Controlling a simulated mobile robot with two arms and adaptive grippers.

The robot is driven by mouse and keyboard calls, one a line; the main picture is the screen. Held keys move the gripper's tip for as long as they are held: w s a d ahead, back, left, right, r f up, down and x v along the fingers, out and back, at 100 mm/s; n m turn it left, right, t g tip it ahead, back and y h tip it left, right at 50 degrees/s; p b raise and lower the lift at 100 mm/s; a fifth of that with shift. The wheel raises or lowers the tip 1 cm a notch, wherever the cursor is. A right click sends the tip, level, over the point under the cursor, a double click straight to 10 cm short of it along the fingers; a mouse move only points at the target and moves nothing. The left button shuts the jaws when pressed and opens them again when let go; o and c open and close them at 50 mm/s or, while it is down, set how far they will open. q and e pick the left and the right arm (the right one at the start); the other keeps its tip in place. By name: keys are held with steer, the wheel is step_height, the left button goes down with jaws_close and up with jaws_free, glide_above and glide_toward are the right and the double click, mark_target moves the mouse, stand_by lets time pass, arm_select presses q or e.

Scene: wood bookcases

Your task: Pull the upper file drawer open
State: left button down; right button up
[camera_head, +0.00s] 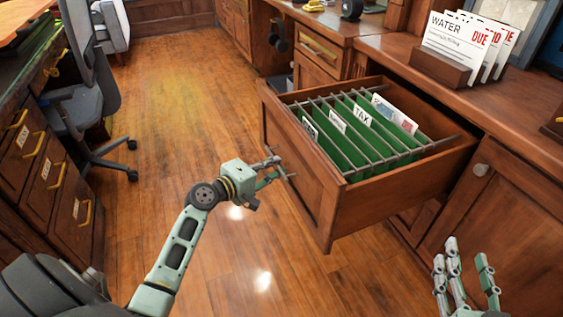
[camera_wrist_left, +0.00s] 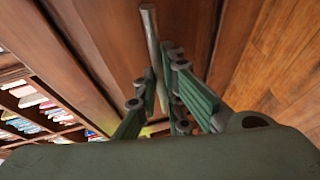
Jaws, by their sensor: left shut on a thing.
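The upper file drawer (camera_head: 315,188) is a wooden drawer standing well out from the cabinet. Green hanging files (camera_head: 358,135) with paper tabs, one reading TAX, show inside between metal rails. My left gripper (camera_head: 277,167) is at the drawer's front, shut on its bar handle. In the left wrist view the metal handle (camera_wrist_left: 150,35) runs up past the fingers (camera_wrist_left: 158,75) against the wooden front; the exact contact is partly hidden.
Letter holder (camera_head: 440,67) with WATER and DUE papers stands on the counter (camera_head: 405,45). An office chair (camera_head: 85,110) and a desk with drawers (camera_head: 45,185) are at the left. Wooden floor (camera_head: 185,110) between is clear.

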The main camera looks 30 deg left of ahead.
arm_select(q)
steer(key=shift+s+a, duration=0.2)
steer(key=shift+s, duration=0.05)
steer(key=c, duration=1.9)
jaws_free()
steer(key=shift+o, duration=0.2)
steer(key=v, duration=1.2)
